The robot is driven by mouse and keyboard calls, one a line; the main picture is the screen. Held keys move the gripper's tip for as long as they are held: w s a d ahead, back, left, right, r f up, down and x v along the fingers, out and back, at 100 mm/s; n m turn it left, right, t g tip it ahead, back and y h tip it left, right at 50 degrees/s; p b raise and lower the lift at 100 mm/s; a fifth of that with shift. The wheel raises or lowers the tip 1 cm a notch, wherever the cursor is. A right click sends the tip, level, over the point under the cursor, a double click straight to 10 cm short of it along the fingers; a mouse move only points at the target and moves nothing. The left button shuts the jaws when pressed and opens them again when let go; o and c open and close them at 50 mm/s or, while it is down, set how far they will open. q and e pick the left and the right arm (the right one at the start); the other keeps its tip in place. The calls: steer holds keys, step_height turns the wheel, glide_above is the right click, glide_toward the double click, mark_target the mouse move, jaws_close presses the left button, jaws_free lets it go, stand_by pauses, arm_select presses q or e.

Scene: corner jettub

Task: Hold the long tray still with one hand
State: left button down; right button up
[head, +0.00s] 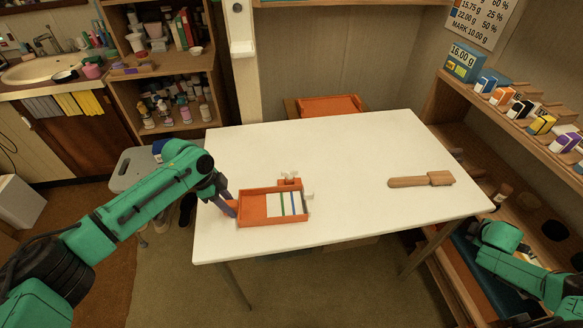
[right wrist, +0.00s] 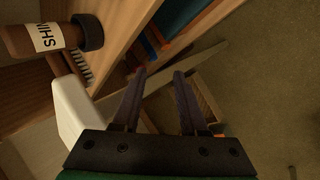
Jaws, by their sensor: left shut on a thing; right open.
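The long tray (head: 253,219) is orange and lies on the white table near its front left part. White, green and blue strips (head: 286,204) lie in its right part. My left gripper (head: 231,209) is at the tray's left end and is shut on it; the fingertips are partly hidden. In the right wrist view my right gripper (right wrist: 160,75) is open, with nothing between its fingers. It is away from the tray, to the right of the table.
A wooden brush-like tool (head: 421,180) lies on the table's right side. The white table (head: 330,150) is otherwise largely clear. Shelves with small boxes (head: 500,95) stand at the right. A labelled brown bottle (right wrist: 45,39) shows near my right gripper.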

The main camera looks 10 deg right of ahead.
steer(key=d+r+h, duration=0.2)
steer(key=d+r, duration=0.7)
steer(key=r, duration=0.3)
steer(key=w+a+r+m, duration=0.2)
steer(key=w, duration=0.3)
steer(key=w+a+r+m, duration=0.1)
steer(key=w+a+m, duration=0.1)
steer(key=w, duration=0.3)
steer(key=w+a+r+m+t, duration=0.1)
steer(key=w+a+r+m, duration=0.1)
steer(key=w, duration=0.3)
steer(key=shift+w+a+r, duration=0.15)
steer(key=shift+r, duration=0.15)
steer(key=w+a+r+m, duration=0.2)
steer(key=w+a+m, duration=0.1)
steer(key=w+a, duration=0.25)
steer(key=m+g+y, duration=0.6)
steer(key=m+y, duration=0.6)
steer(key=m, duration=0.6)
glide_toward(290, 171)
steer(key=x, duration=0.8)
steer(key=shift+a+f, duration=0.15)
steer(key=shift+f, duration=0.05)
jaws_close()
